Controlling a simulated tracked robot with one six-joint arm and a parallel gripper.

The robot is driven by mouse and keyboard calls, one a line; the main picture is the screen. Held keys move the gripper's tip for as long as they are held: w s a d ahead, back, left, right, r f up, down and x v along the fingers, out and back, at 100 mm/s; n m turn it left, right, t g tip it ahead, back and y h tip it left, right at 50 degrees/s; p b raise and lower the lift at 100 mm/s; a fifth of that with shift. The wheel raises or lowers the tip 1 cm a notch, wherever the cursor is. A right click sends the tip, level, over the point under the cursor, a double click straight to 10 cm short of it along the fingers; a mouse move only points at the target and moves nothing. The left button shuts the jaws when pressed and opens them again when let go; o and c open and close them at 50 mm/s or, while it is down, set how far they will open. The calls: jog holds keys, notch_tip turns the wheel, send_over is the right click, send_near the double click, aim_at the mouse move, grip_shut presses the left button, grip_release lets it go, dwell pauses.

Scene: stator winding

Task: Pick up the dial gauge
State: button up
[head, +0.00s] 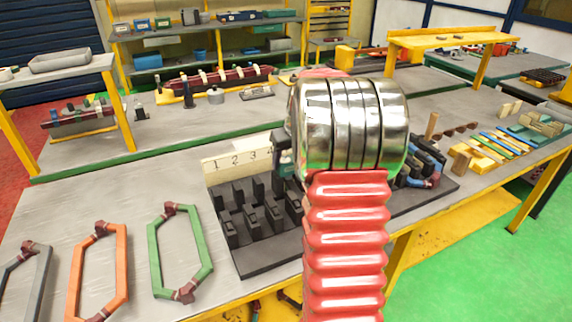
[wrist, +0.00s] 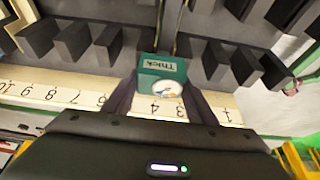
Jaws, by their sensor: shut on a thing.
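The dial gauge (wrist: 161,72) is a small teal-green box with a "Thick" label and a round white dial. It shows in the middle of the wrist view between the two dark fingers of my gripper (wrist: 160,97), which is shut on it. In the head view, my gripper (head: 281,150) is partly hidden behind my red ribbed arm, and a small dark teal part of the gauge (head: 286,163) shows low at it. The gauge is over or at the numbered strip of the black rack; I cannot tell whether it touches.
The black rack (head: 262,262) holds rows of dark blocks, with a cream numbered strip (head: 228,163) behind. Green (head: 206,247), orange (head: 122,262) and grey (head: 42,280) coil frames lie left on the bench. Wooden and coloured tools (head: 495,145) lie right. Bare bench lies behind the frames.

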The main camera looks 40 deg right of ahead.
jog(key=shift+r, duration=0.15)
notch_tip(320, 180, up, 10)
jog(key=shift+f, duration=0.1)
dwell(0.3)
dwell(0.6)
notch_tip(320, 180, up, 4)
jog(key=r, duration=0.1)
send_over(287, 159)
dwell(0.9)
jog(key=shift+s, duration=0.1)
